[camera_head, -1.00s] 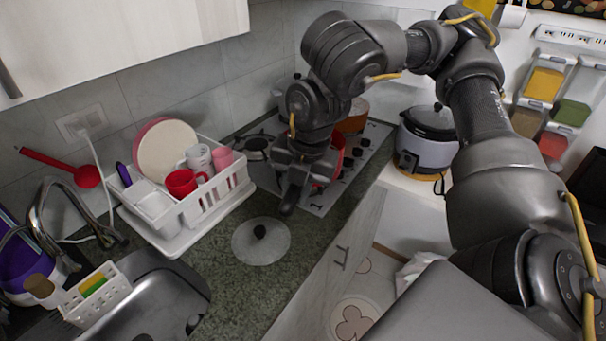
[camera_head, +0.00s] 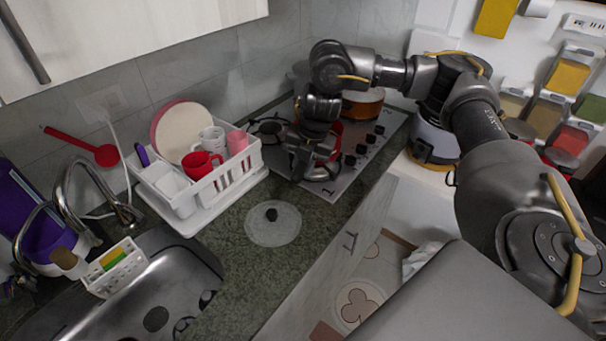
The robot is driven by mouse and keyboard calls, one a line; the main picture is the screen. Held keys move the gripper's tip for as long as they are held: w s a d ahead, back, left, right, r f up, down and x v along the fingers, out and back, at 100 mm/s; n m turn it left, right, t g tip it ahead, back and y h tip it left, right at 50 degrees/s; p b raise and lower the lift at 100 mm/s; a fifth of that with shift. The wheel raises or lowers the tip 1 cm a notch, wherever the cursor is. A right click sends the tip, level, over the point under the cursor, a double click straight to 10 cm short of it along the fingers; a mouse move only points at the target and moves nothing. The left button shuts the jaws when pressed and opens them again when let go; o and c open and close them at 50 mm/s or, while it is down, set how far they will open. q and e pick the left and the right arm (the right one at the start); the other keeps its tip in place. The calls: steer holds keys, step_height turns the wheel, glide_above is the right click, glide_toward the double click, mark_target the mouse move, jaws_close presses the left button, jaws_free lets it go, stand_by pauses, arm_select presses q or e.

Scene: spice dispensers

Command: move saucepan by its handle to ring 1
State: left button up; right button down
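The red saucepan (camera_head: 336,128) shows only in part on the stovetop. My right forearm and gripper hide most of it, and I cannot make out its handle. My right gripper (camera_head: 300,174) points down over the front left part of the stovetop (camera_head: 331,187), in front of the saucepan. Its fingers are dark and small, so I cannot tell whether they are open or holding the handle. A front burner ring (camera_head: 323,173) shows just right of the gripper, near a printed 1 on the stovetop. My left gripper is out of view.
A copper-coloured pot (camera_head: 362,103) stands at the back of the stovetop. A white dish rack (camera_head: 222,190) with mugs and plates is close on the left. A glass lid (camera_head: 273,228) lies on the counter in front. A rice cooker (camera_head: 434,140) stands to the right.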

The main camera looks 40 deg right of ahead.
steer(key=x, duration=0.2)
steer(key=d+x, duration=0.1)
steer(key=x, duration=0.1)
steer(key=shift+a+f, duration=0.1)
stand_by(0.3)
steer(key=c, duration=1.2)
jaws_free()
steer(key=shift+f, duration=0.1)
steer(key=shift+c, duration=0.2)
steer(key=v, duration=1.2)
steer(key=shift+p, duration=0.45)
